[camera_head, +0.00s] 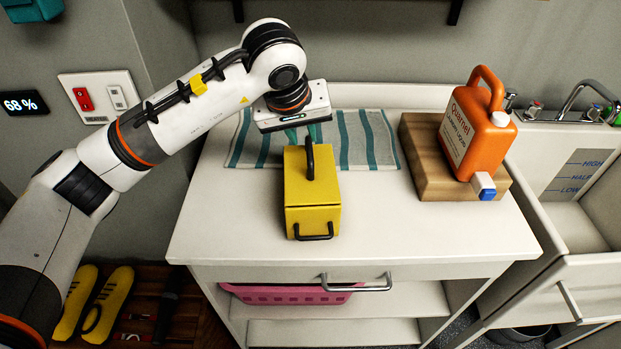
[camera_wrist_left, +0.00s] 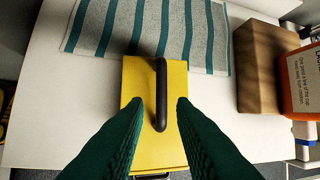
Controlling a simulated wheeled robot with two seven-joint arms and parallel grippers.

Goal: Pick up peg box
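The peg box is yellow, with a black handle on top and another on its front, and stands upright on the white cabinet (camera_head: 230,225). The peg box (camera_head: 300,190) is in the middle of the head view and also shows in the left wrist view (camera_wrist_left: 144,75). My left gripper (camera_head: 303,134) is at the top handle, its teal fingers partly hidden behind the handle and box. In the left wrist view the fingers (camera_wrist_left: 160,104) are apart, one on each side of the top handle, with gaps visible. My right gripper is in neither view.
A striped towel (camera_head: 358,140) lies behind the box. An orange jug (camera_head: 480,130) stands on a wooden block (camera_head: 425,165) at the right. A sink (camera_head: 580,225) adjoins the cabinet. A pink basket (camera_head: 290,294) sits on the shelf below. The cabinet top left of the box is clear.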

